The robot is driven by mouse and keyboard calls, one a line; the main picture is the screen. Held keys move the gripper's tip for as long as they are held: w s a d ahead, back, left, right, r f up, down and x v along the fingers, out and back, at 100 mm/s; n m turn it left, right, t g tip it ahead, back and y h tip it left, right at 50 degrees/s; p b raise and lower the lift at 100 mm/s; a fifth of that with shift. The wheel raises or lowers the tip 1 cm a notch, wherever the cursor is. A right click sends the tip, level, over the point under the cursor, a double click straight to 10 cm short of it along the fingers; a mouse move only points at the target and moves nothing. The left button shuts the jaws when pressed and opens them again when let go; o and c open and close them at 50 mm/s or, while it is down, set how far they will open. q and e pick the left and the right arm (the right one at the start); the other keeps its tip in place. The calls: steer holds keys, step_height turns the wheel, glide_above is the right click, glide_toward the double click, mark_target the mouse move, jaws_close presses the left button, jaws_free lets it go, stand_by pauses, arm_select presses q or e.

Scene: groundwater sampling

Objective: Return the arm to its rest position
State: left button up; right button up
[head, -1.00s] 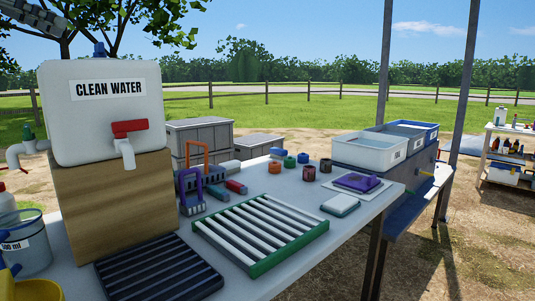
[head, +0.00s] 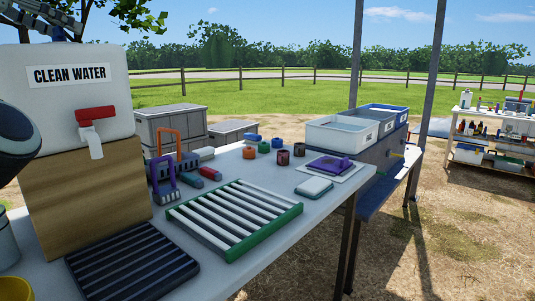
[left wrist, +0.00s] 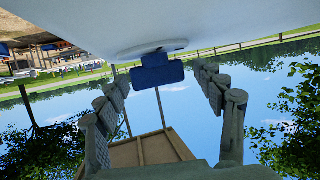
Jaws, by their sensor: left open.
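My left gripper (head: 38,16) shows at the top left of the head view, above the white clean water tank (head: 78,105). In the left wrist view the same gripper (left wrist: 161,73) has its two grey fingers spread wide with nothing between them. The wrist picture looks upside down. Behind the fingers, the tank's white surface (left wrist: 90,15) and its blue cap (left wrist: 158,75) show; I cannot tell whether a finger touches them. A dark rounded part of my arm stands at the left edge of the head view. My right gripper is not in view.
The tank, with a red-handled tap (head: 95,115), stands on a wooden block (head: 85,195). A black slatted rack (head: 130,262), a green-edged rack (head: 235,215) and small tools lie on the table (head: 330,205). White and blue bins (head: 342,134) stand behind its right end.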

arm_select(q)
steer(key=shift+d+n+t+y, duration=0.15)
steer(key=shift+n+t+y, duration=0.25)
steer(key=shift+n+y, duration=1.2)
steer(key=shift+y, duration=0.2)
steer(key=shift+n+y+b, duration=0.4)
steer(key=shift+n+y, duration=0.6)
steer(key=shift+y, duration=0.2)
steer(key=shift+n+y, duration=1.1)
steer(key=shift+y, duration=0.1)
steer(key=shift+n+y, duration=0.5)
steer(key=shift+y, duration=0.1)
steer(key=shift+n+g+y, duration=0.8)
steer(key=shift+n+y, duration=0.3)
steer(key=n+g+y+p, duration=0.1)
steer(key=n+g+y, duration=0.1)
steer(key=n+y, duration=0.1)
steer(key=shift+r+n+y, duration=0.1)
steer(key=shift+n+y, duration=0.2)
steer(key=shift+s+d+g, duration=0.1)
steer(key=shift+s+g, duration=0.05)
steer(key=shift+g, duration=0.25)
steer(key=shift+s+d+r, duration=0.3)
steer(key=shift+s+d, duration=0.15)
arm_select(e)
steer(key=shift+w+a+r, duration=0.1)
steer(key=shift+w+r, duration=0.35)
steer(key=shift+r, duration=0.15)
